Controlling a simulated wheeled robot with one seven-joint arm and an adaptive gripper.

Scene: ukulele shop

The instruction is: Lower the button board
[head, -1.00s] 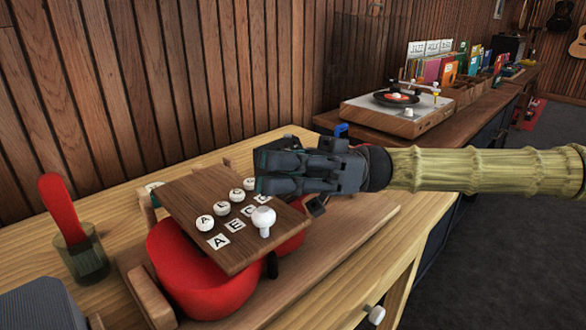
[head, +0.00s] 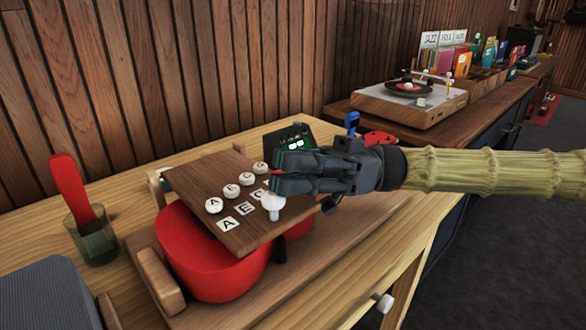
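The button board (head: 245,232) is a brown wooden panel above a red ukulele-like body (head: 205,262). It sits tilted, and I cannot tell whether it touches the red body. It carries a row of round white lettered buttons (head: 214,205) and square letter tiles (head: 228,223). A white knob (head: 273,213) stands near its right front edge. My dark gripper (head: 279,184) reaches in from the right, its fingertips at the top of the knob, partly covering it and the nearest buttons and tiles. Whether the fingers grip the knob is unclear.
A glass (head: 92,236) with a red-handled tool stands at left, near a grey box (head: 45,300). A small device with a lit green display (head: 295,144) and a blue clip-like thing (head: 352,122) are behind my gripper. A turntable (head: 412,104) sits on the back counter.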

